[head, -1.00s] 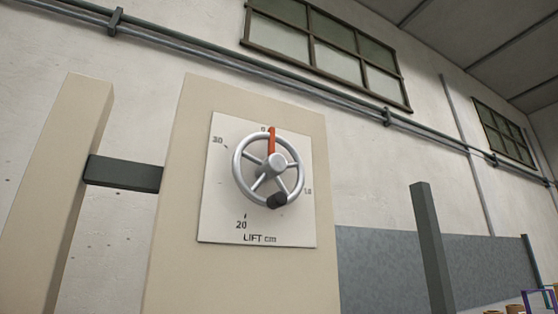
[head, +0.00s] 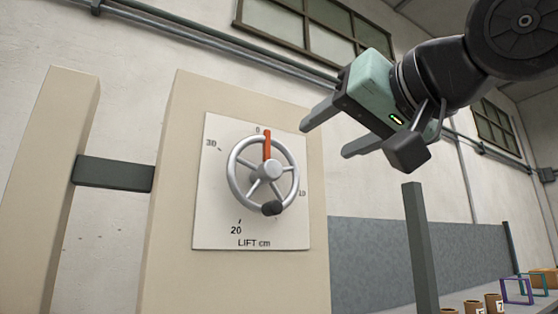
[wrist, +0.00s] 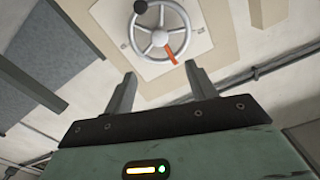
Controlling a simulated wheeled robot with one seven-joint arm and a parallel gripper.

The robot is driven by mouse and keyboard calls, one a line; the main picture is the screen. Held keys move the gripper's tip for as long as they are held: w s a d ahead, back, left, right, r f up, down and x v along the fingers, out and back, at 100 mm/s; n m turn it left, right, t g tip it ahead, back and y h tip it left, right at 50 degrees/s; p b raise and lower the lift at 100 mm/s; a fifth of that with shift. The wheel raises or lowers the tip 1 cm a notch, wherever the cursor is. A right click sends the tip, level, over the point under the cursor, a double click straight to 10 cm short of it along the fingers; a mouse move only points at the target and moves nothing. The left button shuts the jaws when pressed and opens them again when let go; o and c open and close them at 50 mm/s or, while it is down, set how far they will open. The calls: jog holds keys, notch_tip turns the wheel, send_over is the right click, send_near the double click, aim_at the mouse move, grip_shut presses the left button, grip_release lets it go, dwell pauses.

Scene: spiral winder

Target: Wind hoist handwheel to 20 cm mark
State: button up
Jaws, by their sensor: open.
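The silver spoked handwheel (head: 232,180) is mounted on a white dial plate (head: 215,225) marked 0, 10, 20, 30 and "LIFT cm". Its red pointer (head: 267,146) points up at the 0 mark. Its dark knob (head: 272,208) is at the bottom of the rim, slightly right. The 20 mark (head: 236,229) is at the lower left. My gripper (head: 322,137) is open and empty, up and right of the wheel, apart from it. In the wrist view the wheel (wrist: 184,38) lies beyond the open fingers (wrist: 160,88), with the knob (wrist: 140,6) at the top edge.
The plate sits on a beige panel (head: 170,200), joined by a dark bar (head: 113,173) to a beige post (head: 60,170). A dark green post (head: 420,250) stands at right. Cups (head: 493,302) and coloured frames (head: 516,291) are at lower right. Space before the wheel is clear.

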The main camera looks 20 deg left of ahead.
aim_at(275, 168)
jog(key=p+x, duration=0.2)
jog(key=x, duration=1.3)
jog(key=shift+w, duration=0.1)
grip_shut()
